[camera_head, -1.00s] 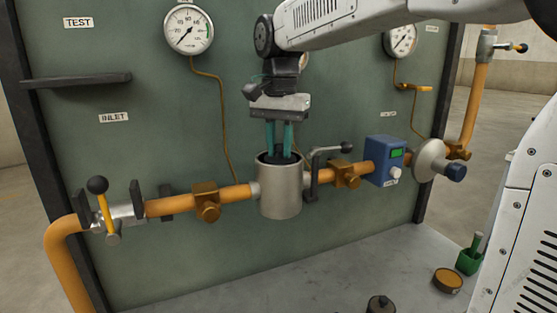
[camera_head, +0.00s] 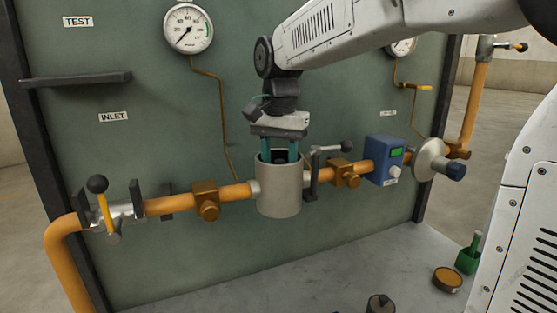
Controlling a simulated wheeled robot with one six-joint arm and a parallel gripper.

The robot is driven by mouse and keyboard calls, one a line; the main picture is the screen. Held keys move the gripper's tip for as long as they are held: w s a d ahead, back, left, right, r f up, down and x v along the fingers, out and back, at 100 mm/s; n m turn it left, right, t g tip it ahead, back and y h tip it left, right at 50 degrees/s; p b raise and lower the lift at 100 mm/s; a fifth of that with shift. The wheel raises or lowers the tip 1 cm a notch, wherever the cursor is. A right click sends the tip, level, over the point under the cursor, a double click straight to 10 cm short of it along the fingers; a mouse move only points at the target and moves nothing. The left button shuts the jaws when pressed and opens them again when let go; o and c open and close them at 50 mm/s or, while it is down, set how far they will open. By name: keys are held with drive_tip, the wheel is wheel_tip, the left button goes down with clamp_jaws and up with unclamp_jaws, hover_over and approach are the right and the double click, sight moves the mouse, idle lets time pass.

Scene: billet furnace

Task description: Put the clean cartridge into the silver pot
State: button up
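The silver pot (camera_head: 279,193) is an open-topped cylinder in the orange pipe line, in front of the green panel. My gripper (camera_head: 279,158) points straight down over it, with its two teal fingers spread and their tips inside the pot's mouth. A dark rounded piece shows between the fingers inside the mouth. It may be the top of the clean cartridge, but the pot wall hides the rest. I cannot tell whether the fingers touch it.
A lever handle (camera_head: 330,150) stands close right of the pot, near my fingers. A blue box (camera_head: 384,161) and a round flange (camera_head: 430,161) sit further right.

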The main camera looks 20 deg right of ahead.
wheel_tip(320, 180, up, 12)
drive_tip(key=s+d+f+n, duration=0.1)
drive_tip(key=s+f+n, duration=0.3)
drive_tip(key=s+f, duration=0.6)
drive_tip(key=s+d+f+n+t, duration=0.1)
drive_tip(key=s+f+n, duration=0.4)
drive_tip(key=s+f, duration=0.6)
drive_tip(key=s+d, duration=0.1)
drive_tip(key=s, duration=0.4)
